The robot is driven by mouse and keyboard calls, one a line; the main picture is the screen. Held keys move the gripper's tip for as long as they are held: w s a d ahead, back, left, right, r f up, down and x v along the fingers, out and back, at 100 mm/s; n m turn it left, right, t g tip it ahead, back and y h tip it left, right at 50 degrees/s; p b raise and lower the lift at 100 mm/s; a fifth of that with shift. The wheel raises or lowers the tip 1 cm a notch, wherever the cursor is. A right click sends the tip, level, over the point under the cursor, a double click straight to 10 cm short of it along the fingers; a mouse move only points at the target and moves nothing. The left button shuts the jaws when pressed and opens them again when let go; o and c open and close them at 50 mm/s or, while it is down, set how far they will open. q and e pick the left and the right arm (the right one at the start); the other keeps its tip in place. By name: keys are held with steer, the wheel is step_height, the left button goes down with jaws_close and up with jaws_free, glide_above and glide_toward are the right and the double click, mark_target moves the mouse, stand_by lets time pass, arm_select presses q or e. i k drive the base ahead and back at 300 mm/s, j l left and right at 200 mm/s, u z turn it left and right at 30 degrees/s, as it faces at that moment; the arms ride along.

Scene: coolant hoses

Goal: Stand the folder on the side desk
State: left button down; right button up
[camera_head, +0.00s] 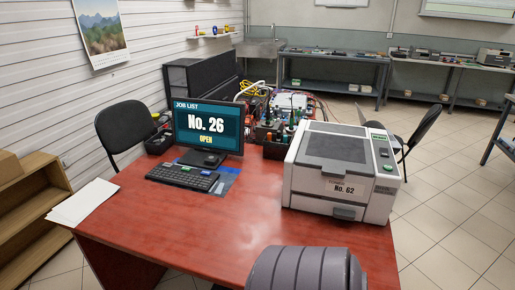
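No folder can be made out for certain. A flat white stack (84,203) lies at the left corner of the red desk (200,222); I cannot tell whether it is loose paper or a folder. Which desk is the side desk is not clear from this view. Neither of my grippers is in view. A grey ribbed rounded part at the bottom edge hides some of the desk's near side.
A printer (342,165) marked No. 62 stands on the desk's right. A monitor (208,127) and keyboard (183,176) stand at its back left. A wooden shelf (30,200) and black chair (126,127) are on the left. The desk's middle front is clear.

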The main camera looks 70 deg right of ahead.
mark_target(237, 243)
steer(key=k+l+z, duration=0.1)
steer(key=z, duration=0.3)
steer(key=l+z, duration=0.15)
steer(key=z, duration=0.25)
steer(key=k+l+z, duration=0.1)
steer(key=z, duration=0.3)
